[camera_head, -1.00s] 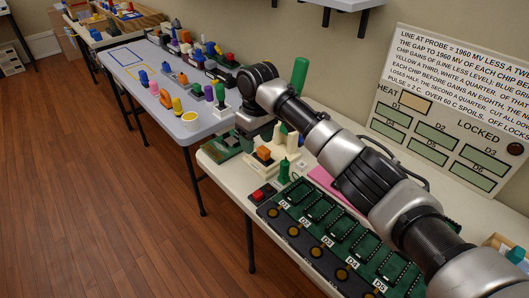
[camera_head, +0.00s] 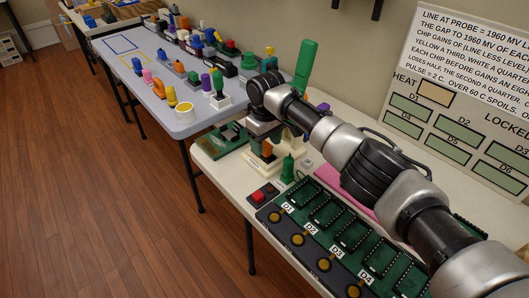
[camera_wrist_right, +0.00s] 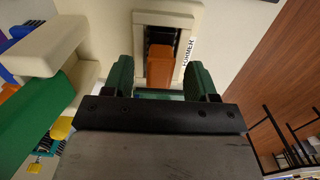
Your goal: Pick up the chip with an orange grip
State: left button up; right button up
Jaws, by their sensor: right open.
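The orange grip (camera_wrist_right: 160,66) stands up between the fingers of my right gripper (camera_wrist_right: 160,80) in the right wrist view. Below it is a cream holder (camera_wrist_right: 168,20) with a label reading "FORMER". My right gripper is open, with one green finger on each side of the grip; contact cannot be told. In the head view, my right gripper (camera_head: 262,138) points down over the cream holder (camera_head: 262,168), and the orange grip (camera_head: 267,150) shows just under it. The chip's body below the grip is hidden. My left gripper is not in view.
A tall green handle (camera_head: 305,64) rises close beside my right gripper. A green socket board (camera_head: 322,210) labelled D1 onward, a red button (camera_head: 258,196) and a green upright piece (camera_head: 288,170) are nearer. A grey table (camera_head: 150,72) behind holds several coloured pieces.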

notch_tip(320, 180, down, 2)
jog(key=shift+f, duration=0.1)
jog(key=shift+c, duration=1.3)
jog(key=c, duration=0.8)
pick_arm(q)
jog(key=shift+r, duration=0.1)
pick_arm(e)
grip_shut()
jog(key=shift+r, duration=0.25)
